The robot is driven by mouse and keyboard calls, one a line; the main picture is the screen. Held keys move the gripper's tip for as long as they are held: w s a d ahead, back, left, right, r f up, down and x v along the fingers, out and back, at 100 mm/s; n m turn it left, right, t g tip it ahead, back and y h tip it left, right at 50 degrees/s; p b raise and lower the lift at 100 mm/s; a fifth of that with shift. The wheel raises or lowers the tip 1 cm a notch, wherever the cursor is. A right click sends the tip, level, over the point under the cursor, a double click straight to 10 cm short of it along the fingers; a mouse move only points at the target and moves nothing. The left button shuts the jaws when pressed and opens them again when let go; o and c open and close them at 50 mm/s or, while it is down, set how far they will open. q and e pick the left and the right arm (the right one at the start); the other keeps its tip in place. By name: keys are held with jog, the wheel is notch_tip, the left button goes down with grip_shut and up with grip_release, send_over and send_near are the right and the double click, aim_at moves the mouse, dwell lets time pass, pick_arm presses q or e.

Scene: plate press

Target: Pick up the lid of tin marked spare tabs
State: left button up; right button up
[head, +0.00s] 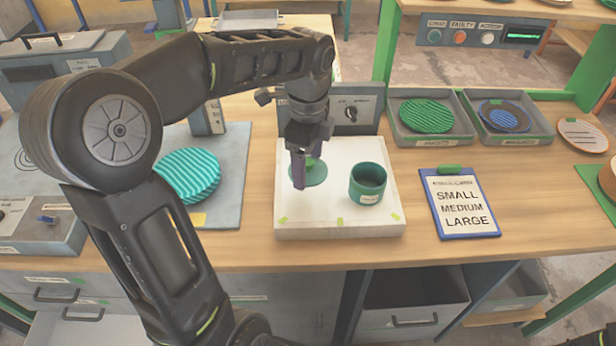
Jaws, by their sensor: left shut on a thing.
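A dark green open tin (367,185) with a small pale label, too small to read, stands upright on the white board (340,222). A round green lid (315,177) with a lighter green knob shows to the left of the tin, partly hidden by my gripper. My left gripper (302,170) points down over the lid and is shut on it at the knob. I cannot tell whether the lid touches the board or hangs just above it.
A clipboard (460,203) reading SMALL MEDIUM LARGE lies right of the board. Two grey trays hold a green striped plate (426,116) and a blue striped plate (504,116). A control box (350,112) stands behind the board. A teal striped plate (188,175) lies left.

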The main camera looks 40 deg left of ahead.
aim_at(308, 162)
pick_arm(q)
notch_tip(308, 162, up, 4)
jog(key=shift+f, duration=0.25)
pick_arm(e)
jog(key=shift+f, duration=0.1)
dwell(0.4)
